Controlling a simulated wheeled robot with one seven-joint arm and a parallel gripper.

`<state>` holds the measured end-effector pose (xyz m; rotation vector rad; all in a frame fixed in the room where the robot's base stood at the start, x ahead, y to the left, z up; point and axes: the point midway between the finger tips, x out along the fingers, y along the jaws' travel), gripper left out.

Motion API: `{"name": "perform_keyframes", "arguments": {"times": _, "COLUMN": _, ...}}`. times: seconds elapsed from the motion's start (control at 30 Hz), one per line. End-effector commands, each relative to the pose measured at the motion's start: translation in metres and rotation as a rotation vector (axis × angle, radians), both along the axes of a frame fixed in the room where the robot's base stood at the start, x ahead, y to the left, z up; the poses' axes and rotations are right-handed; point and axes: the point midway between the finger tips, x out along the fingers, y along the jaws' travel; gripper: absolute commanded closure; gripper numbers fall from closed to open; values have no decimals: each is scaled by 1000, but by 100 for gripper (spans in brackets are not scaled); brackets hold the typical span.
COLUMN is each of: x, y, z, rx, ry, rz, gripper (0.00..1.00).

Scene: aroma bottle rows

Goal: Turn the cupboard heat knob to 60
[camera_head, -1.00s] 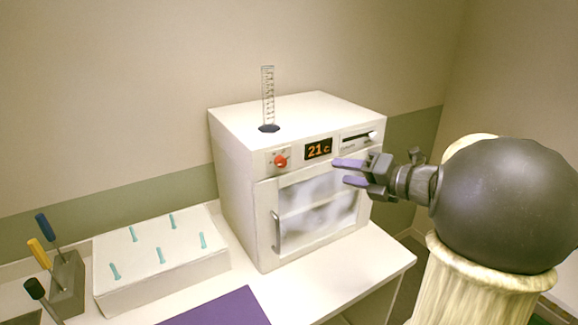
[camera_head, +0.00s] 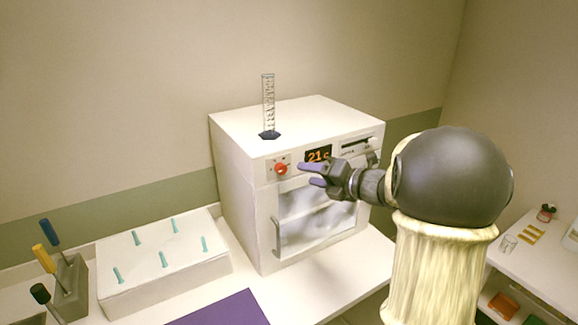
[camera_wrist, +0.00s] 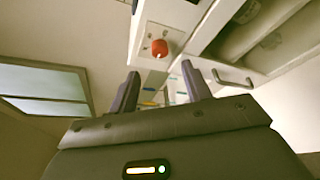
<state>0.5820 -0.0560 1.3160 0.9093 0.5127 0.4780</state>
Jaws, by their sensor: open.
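The cupboard (camera_head: 243,208) is a white box on the bench with a glass-windowed door. Its red heat knob (camera_head: 281,169) sits on a small plate at the upper left of the front, left of an orange display (camera_head: 318,155) that reads 21c. My gripper (camera_head: 309,175) is open and empty, in front of the cupboard just right of the knob, its fingers pointing left. In the wrist view the red knob (camera_wrist: 160,48) lies beyond and above the open fingertips, not between them. My gripper also shows there (camera_wrist: 160,82).
A glass measuring cylinder (camera_head: 268,107) stands on the cupboard top. A slider (camera_head: 358,145) is right of the display and a door handle (camera_head: 276,238) is below the knob. A white block with teal pegs (camera_head: 165,270), a tool holder (camera_head: 70,290) and a purple mat (camera_head: 225,310) lie left and front.

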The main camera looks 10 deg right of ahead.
Motion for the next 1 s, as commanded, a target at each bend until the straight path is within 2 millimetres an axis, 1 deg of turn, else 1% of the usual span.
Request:
{"name": "perform_keyframes", "arguments": {"times": 0.03, "x": 8, "y": 6, "z": 1, "rx": 1, "ry": 2, "rz": 4, "gripper": 51}}
{"name": "perform_keyframes", "arguments": {"times": 0.2, "x": 31, "y": 24, "z": -6, "rx": 0, "ry": 1, "rz": 4, "gripper": 51}}
{"name": "perform_keyframes", "arguments": {"times": 0.4, "x": 54, "y": 41, "z": -13, "rx": -1, "ry": 0, "rz": 2, "gripper": 51}}
{"name": "perform_keyframes", "arguments": {"times": 0.53, "x": 62, "y": 46, "z": -16, "rx": 1, "ry": 1, "rz": 1, "gripper": 51}}
{"name": "perform_keyframes", "arguments": {"times": 0.8, "x": 63, "y": 47, "z": -17, "rx": -1, "ry": -1, "rz": 0, "gripper": 51}}
{"name": "perform_keyframes", "arguments": {"times": 0.83, "x": 63, "y": 47, "z": -17, "rx": -1, "ry": -1, "rz": 0, "gripper": 53}}
{"name": "perform_keyframes", "arguments": {"times": 0.97, "x": 63, "y": 47, "z": -17, "rx": 0, "ry": 0, "rz": 0, "gripper": 79}}
{"name": "perform_keyframes", "arguments": {"times": 1.0, "x": 63, "y": 47, "z": -17, "rx": 0, "ry": 0, "rz": 0, "gripper": 87}}
